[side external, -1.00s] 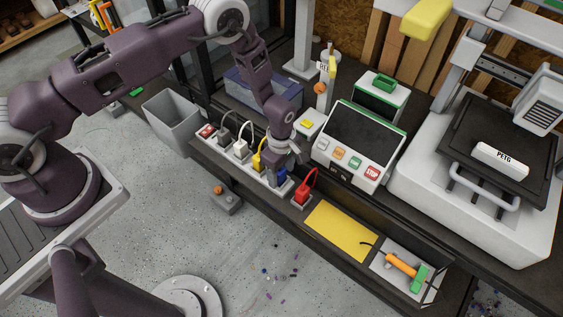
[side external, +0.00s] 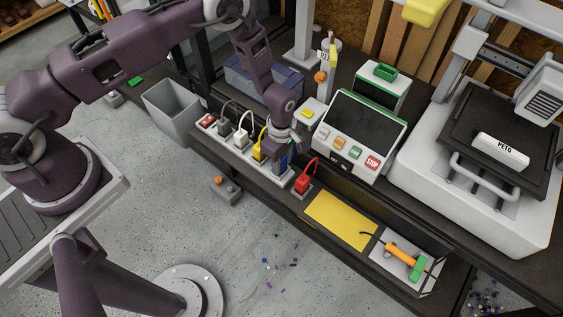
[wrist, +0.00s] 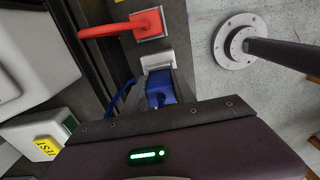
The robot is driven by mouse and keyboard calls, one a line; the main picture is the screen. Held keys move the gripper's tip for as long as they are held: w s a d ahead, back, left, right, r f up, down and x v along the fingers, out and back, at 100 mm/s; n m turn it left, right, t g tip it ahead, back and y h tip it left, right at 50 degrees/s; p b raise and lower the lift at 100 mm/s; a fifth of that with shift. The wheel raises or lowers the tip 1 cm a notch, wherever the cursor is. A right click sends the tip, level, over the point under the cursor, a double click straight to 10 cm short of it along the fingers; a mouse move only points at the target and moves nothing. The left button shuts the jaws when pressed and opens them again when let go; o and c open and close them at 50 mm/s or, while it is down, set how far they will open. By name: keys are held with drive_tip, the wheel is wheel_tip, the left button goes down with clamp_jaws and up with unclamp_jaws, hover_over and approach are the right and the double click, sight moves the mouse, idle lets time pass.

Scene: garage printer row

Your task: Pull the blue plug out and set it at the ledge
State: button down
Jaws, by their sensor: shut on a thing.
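The blue plug (side external: 281,163) is at the right end of the white power strip (side external: 243,150), beside the yellow plug (side external: 259,149). My gripper (side external: 284,153) points down over it and is shut on it, hiding much of it. In the wrist view the blue plug (wrist: 160,90) sits between the fingers, with the white strip end (wrist: 157,61) just beyond it and a blue cord (wrist: 118,97) to its left. I cannot tell whether its prongs are still in the socket. The dark ledge (side external: 308,200) runs along the bench front.
A red plug (side external: 302,182) stands in its own outlet just right of the strip. A yellow mat (side external: 340,220) lies clear farther right, then a tray with an orange-handled tool (side external: 400,252).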

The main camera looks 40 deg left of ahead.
sight(283, 159)
drive_tip(key=shift+r, duration=1.75)
wheel_tip(283, 159, up, 8)
drive_tip(key=s+d+m, duration=0.2)
drive_tip(key=d+m, duration=0.7)
drive_tip(key=s+d+m, duration=0.2)
drive_tip(key=d+m, duration=0.7)
drive_tip(key=f, duration=1.4)
drive_tip(key=shift+w+d+f, duration=0.15)
drive_tip(key=shift+d+f, duration=0.15)
drive_tip(key=shift+f, duration=0.05)
drive_tip(key=shift+f, duration=0.15)
drive_tip(key=c, duration=1)
unclamp_jaws()
